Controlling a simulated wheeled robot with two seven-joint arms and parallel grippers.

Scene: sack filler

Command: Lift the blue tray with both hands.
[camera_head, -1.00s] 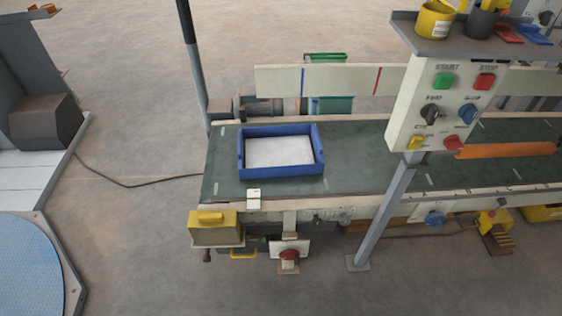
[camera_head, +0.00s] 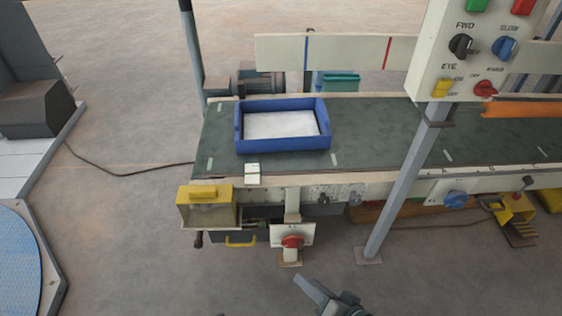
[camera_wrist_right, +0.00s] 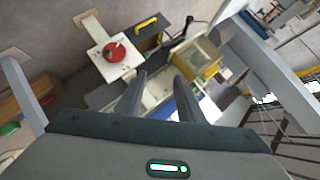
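The blue tray (camera_head: 285,145) lies flat on the green conveyor belt near its left end. It is rectangular with raised walls, and its white inside is visible. My right gripper (camera_head: 308,284) enters at the bottom of the head view, below and in front of the conveyor, well apart from the tray. In the right wrist view its two fingers (camera_wrist_right: 160,92) are spread with a gap between them, and it looks empty. My left gripper is not in view.
A grey post (camera_head: 402,185) carrying a control panel (camera_head: 470,60) stands right of the tray. A yellow box (camera_head: 207,207) and a red knob (camera_head: 292,242) are on the conveyor's front side. A cream guide board (camera_head: 345,50) runs behind the belt.

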